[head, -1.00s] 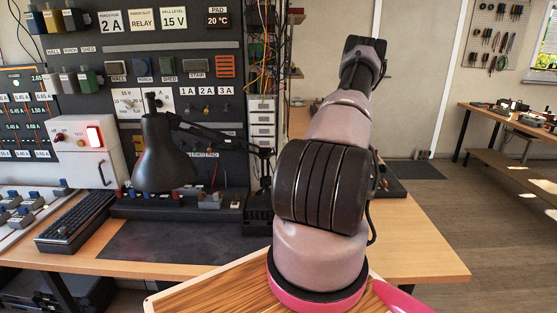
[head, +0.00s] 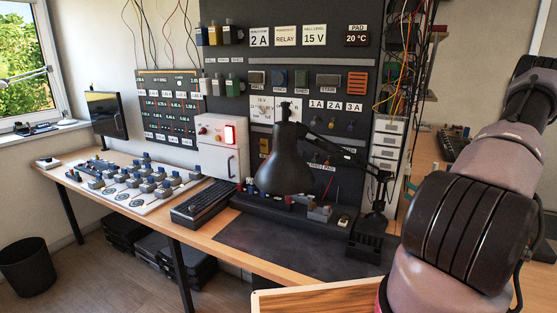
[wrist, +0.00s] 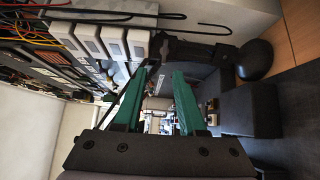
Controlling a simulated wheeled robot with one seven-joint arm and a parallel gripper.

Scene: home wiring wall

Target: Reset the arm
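My arm stands at the right side of the head view, raised, with its upper end cut off by the frame's right edge. My gripper lies outside the head view. In the wrist view my gripper (wrist: 164,72) shows two green fingers with a clear gap between them. The gap looks empty, with the workbench area visible beyond the fingers. The wrist view is turned sideways, with white drawers and wires close at the left of the fingers.
A black desk lamp (head: 281,160) stands on the bench before the dark wall panel (head: 343,18). A drawer stack (head: 387,143) with loose wires is near my arm. A black keyboard (head: 203,204) and white switch board (head: 148,207) lie left. The dark mat (head: 290,247) is bare.

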